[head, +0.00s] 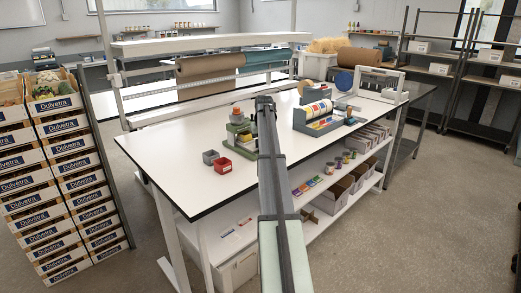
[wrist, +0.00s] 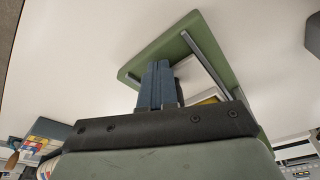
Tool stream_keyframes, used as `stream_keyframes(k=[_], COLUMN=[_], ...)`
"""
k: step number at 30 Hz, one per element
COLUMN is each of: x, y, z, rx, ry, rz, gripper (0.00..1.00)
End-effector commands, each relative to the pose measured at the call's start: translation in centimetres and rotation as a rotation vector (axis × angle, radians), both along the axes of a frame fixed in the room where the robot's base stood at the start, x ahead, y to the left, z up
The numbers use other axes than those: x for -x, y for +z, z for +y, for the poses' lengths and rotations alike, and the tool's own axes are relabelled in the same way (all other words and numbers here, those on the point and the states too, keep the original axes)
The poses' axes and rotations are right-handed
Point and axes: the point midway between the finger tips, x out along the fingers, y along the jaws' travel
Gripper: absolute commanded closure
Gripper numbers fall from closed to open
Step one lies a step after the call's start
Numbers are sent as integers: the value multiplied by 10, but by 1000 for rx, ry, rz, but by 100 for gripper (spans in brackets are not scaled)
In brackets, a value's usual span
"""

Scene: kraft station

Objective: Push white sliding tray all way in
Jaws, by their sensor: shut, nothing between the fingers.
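A green device (head: 238,128) with an orange top part stands on the white worktable, just left of my arm; the arm hides its right side. In the wrist view a green plate (wrist: 218,48) with a grey rail (wrist: 205,65) lies beyond my fingers. My gripper (wrist: 158,66) is shut and empty, its blue fingers pressed together and overlapping the green plate in the picture. I cannot tell whether they touch it. In the head view the fingers are hidden behind my arm. I cannot clearly pick out the white sliding tray. A small yellow piece (wrist: 208,101) shows beside the fingers.
Paper rolls (head: 208,67) hang behind. The front left of the tabletop is clear.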

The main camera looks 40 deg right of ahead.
Motion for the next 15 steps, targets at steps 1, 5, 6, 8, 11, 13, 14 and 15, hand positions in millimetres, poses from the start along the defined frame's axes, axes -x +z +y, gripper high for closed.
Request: stream_keyframes(k=[1, 5, 6, 8, 11, 13, 14, 15], x=[0, -4, -5, -7, -9, -10, -10, -10], y=[-7, -7, -7, -7, -7, -7, -7, -7], z=[1, 1, 1, 1, 1, 1, 1, 1], rx=[-7, -7, -7, -7, -6, -6, -6, -6], ry=[0, 1, 1, 1, 0, 0, 0, 0], rz=[10, 10, 10, 10, 10, 10, 10, 10], gripper=[100, 100, 100, 100, 100, 100, 100, 100])
